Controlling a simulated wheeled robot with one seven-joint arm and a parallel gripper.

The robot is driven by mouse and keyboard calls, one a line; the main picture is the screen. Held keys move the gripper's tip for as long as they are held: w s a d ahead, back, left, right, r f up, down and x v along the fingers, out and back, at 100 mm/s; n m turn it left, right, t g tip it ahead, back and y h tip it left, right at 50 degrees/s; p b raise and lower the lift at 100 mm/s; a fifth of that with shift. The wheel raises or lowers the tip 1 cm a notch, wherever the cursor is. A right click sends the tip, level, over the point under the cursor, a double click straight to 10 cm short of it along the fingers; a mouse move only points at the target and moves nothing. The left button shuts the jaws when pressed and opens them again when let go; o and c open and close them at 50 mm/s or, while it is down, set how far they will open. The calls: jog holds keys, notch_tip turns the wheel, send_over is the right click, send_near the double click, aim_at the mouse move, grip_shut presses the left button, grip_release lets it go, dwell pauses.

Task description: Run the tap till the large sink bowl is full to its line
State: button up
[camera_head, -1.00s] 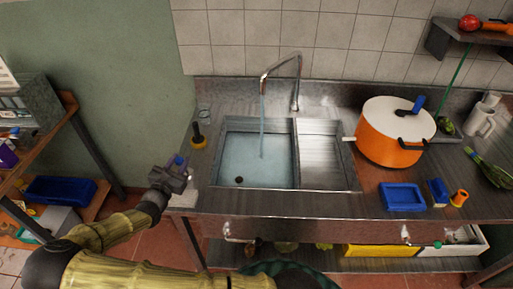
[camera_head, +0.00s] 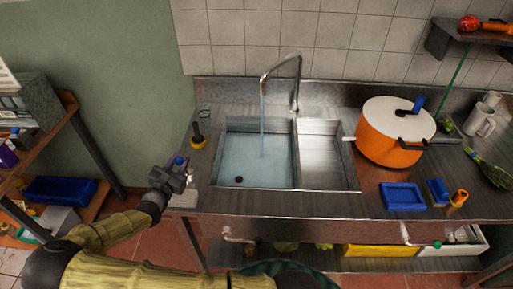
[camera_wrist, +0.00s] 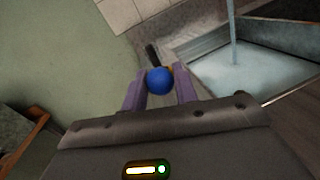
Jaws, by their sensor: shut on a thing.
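The tap (camera_head: 282,62) arches over the sink, and a stream of water (camera_head: 262,125) runs from its spout. The stream falls into the large left sink bowl (camera_head: 222,150), where pale blue water covers the bottom. A small dark round spot (camera_head: 239,180) shows near the front of the water. I cannot make out a fill line. My gripper (camera_head: 180,168) is at the sink's front left corner, shut on a blue round knob (camera_wrist: 160,81). In the wrist view the knob sits between my purple fingers (camera_wrist: 160,93); what it is attached to is hidden.
A yellow and black item (camera_head: 198,138) stands left of the bowl. The shallow drainer (camera_head: 322,160) is right of it. An orange pot (camera_head: 388,148) and a blue tray (camera_head: 402,197) stand further right. A shelf with a blue bin (camera_head: 60,190) is at left.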

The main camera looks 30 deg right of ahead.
dwell(0.4)
jog(key=shift+w+d+r, duration=0.25)
jog(key=shift+w, duration=0.05)
jog(key=shift+p+x, duration=0.3)
jog(key=shift+x, duration=0.8)
jog(key=shift+w+a+r, duration=0.15)
jog(key=shift+w+r, duration=0.05)
jog(key=shift+w+d, duration=0.25)
jog(key=shift+w, duration=0.05)
jog(key=o, duration=0.9)
jog(key=shift+w, duration=0.1)
